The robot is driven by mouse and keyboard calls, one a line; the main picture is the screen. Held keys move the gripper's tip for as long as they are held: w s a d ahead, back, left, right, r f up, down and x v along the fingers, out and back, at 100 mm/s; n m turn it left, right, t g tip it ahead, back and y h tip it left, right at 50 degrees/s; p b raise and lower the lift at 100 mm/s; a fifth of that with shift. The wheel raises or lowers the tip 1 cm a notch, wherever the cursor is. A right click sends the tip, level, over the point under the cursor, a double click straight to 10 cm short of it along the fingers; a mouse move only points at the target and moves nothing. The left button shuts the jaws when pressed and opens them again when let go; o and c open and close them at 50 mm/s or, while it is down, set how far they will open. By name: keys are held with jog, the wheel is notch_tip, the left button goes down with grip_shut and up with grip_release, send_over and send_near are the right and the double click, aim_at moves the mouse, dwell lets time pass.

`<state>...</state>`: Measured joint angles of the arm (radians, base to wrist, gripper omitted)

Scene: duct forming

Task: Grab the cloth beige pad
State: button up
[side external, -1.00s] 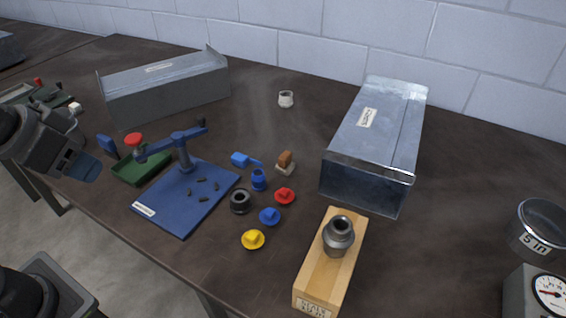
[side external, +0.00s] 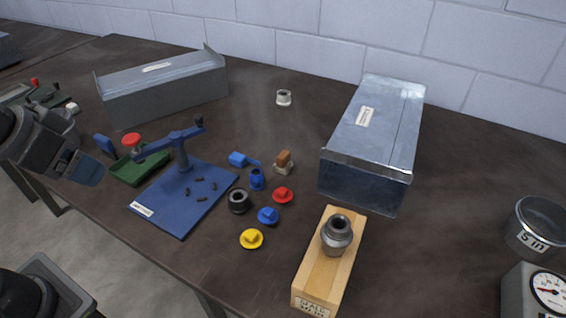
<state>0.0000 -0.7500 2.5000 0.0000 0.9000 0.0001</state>
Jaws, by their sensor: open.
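A small beige pad-like piece (side external: 283,169) lies on the dark table near the middle, with a brown block (side external: 284,157) on it. It is too small to tell whether it is cloth. A small whitish-beige round piece (side external: 284,98) stands alone farther back; its material is also unclear. My gripper (side external: 96,157) is at the left, with its blue fingertips apart and nothing visible between them. It is beside the green tray and well away from both beige pieces.
A blue plate with a lever tool (side external: 182,155) and a green tray (side external: 128,174) lie between my gripper and the table's middle. Several coloured knobs (side external: 268,215) are in front. A large metal duct (side external: 376,140) and a wooden block (side external: 325,268) stand to the right.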

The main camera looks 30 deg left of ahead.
jog(key=w+d+r+m+g+h, duration=0.15)
jog(key=w+r+m, duration=0.3)
jog(key=w, duration=0.55)
jog(key=m+g+h, duration=0.3)
jog(key=m+g, duration=0.1)
jog(key=m, duration=1)
send_over(282, 154)
jog(key=w+a, duration=0.1)
jog(key=a, duration=0.3)
notch_tip(282, 154, down, 16)
jog(key=f, duration=0.1)
jog(key=x, duration=0.8)
jog(key=shift+f, duration=0.15)
jog(key=shift+s+x, duration=0.25)
jog(key=shift+x, duration=1.05)
jog(key=shift+s+x, duration=0.2)
jog(key=shift+x, duration=1.1)
jog(key=shift+c, duration=0.4)
jog(key=c, duration=0.9)
